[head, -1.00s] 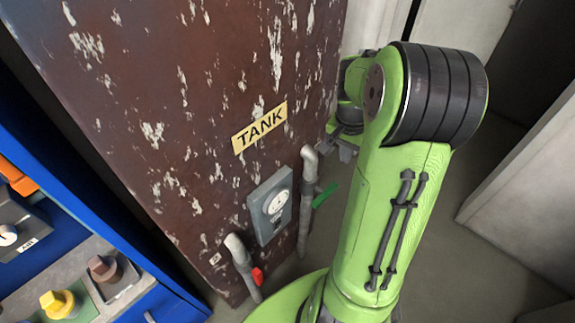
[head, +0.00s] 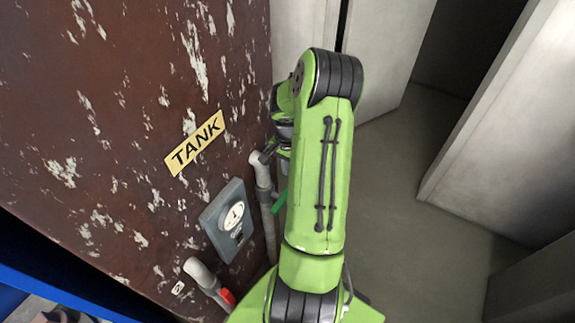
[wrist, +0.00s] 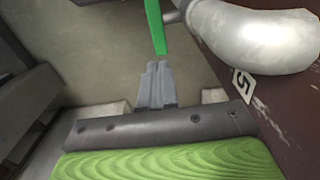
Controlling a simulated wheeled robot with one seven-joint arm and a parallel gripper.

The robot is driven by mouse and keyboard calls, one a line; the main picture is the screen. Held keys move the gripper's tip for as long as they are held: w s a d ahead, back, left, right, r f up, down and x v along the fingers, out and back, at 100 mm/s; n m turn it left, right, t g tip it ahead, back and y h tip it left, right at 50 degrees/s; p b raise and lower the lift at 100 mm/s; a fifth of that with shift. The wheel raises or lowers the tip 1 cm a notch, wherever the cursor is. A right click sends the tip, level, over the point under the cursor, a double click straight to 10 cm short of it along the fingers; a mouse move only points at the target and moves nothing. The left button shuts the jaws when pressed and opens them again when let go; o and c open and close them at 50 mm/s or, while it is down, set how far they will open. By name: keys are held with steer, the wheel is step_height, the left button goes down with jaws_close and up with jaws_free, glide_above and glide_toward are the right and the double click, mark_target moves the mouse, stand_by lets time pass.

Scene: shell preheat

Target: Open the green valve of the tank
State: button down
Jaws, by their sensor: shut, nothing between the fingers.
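The tank (head: 110,130) is a rusty brown wall with a yellow TANK label (head: 195,143) at the left of the head view. The green valve handle (head: 280,198) hangs beside the grey pipe right of the gauge, partly hidden by my arm. In the wrist view the green handle (wrist: 155,27) points down at the top centre, beside the thick grey pipe (wrist: 250,38). My gripper (wrist: 158,66) is shut and empty, its tips just below the handle's end in that picture. I cannot tell whether they touch. In the head view my gripper is mostly hidden behind my arm.
A grey gauge box (head: 228,220) is on the tank left of the green handle. A red valve handle (head: 227,297) sits on a lower pipe (head: 203,276). Pale wall panels (head: 500,130) stand at right, with open floor (head: 400,190) between.

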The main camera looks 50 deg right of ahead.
mark_target(279, 198)
step_height(279, 198, down, 9)
steer(key=shift+r+b, duration=0.1)
steer(key=shift+b, duration=0.9)
